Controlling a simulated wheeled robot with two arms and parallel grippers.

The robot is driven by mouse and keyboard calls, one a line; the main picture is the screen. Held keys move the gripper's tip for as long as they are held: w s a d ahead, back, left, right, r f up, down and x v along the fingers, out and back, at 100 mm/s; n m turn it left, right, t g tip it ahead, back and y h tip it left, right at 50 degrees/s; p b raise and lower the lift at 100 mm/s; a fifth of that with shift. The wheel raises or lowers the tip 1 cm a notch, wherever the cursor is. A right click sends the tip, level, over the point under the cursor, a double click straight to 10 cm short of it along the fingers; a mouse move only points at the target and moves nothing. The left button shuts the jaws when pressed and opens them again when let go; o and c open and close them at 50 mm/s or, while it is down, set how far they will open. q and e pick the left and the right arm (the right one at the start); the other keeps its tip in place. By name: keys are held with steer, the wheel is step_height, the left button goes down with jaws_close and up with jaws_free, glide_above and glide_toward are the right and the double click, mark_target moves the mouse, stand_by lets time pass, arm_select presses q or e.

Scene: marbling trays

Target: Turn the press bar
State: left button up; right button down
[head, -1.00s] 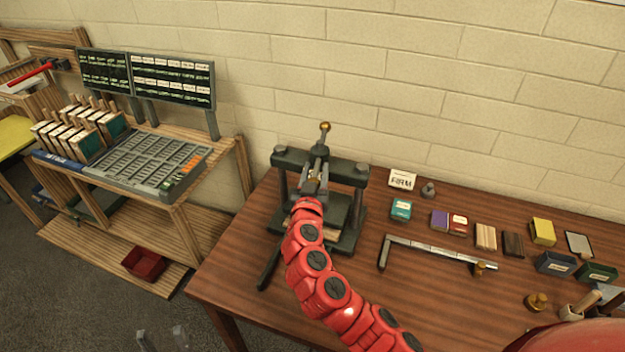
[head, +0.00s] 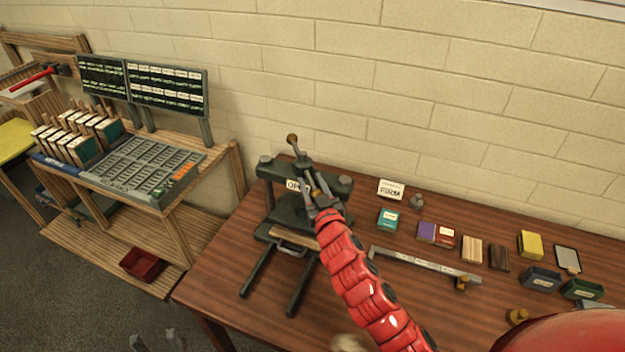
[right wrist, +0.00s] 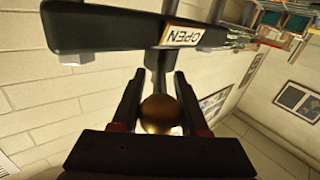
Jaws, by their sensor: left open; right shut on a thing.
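The dark metal press (head: 292,215) stands on the wooden table. Its press bar (head: 303,161) lies slantwise over the top beam, with a brass ball end (head: 292,139) toward the wall. My right gripper (head: 318,190) is shut on the near end of the bar. In the right wrist view a brass ball (right wrist: 160,112) sits between the fingers of that gripper (right wrist: 158,100), below the beam's OPEN label (right wrist: 182,36). My left gripper (head: 154,342) is open and empty at the bottom edge, away from the press. My right arm hides part of the press's right side.
Right of the press stand a teal box (head: 388,219), a white card (head: 391,189) and several small blocks. A metal angle bar (head: 425,262) lies in front of them. A rack with a type tray (head: 140,168) stands to the left. The table left of the press is clear.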

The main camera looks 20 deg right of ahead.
stand_by(0.3)
steer(key=shift+c, duration=2.2)
jaws_free()
steer(key=shift+w, duration=0.1)
steer(key=s+p, duration=0.3)
steer(key=s, duration=1.4)
steer(key=shift+s+d, duration=0.15)
steer(key=shift+s, duration=0.1)
steer(key=shift+f, duration=0.1)
